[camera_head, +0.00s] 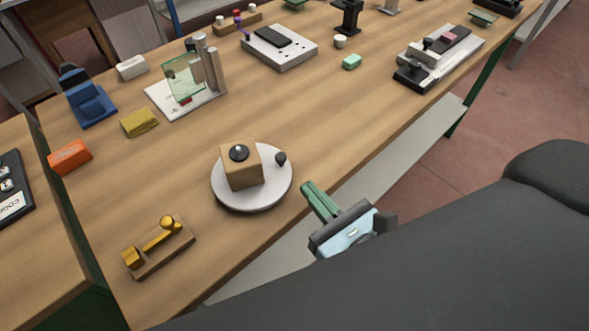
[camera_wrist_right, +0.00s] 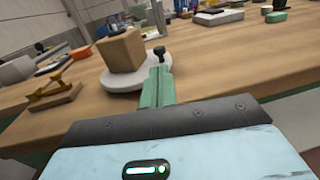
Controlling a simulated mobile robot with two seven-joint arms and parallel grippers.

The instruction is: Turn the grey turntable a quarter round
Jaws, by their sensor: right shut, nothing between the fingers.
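The grey turntable (camera_head: 270,194) is a round pale disc on the wooden table. A tan wooden block (camera_head: 242,170) with a dark round knob on top stands on it. A small black peg knob (camera_head: 281,158) rises near the disc's right edge. My right gripper (camera_head: 307,188) has green fingers, which are shut and empty. It is just off the table's front edge, right of the disc and apart from it. In the right wrist view the fingers (camera_wrist_right: 160,68) point toward the turntable (camera_wrist_right: 128,78) and its black knob (camera_wrist_right: 159,51). My left gripper is out of view.
A brass piece on a wooden base (camera_head: 160,250) lies left of the turntable's front. An orange block (camera_head: 70,157), a yellow sponge (camera_head: 139,122) and a white stand with a glass pane (camera_head: 170,100) lie farther back. The table right of the disc is clear.

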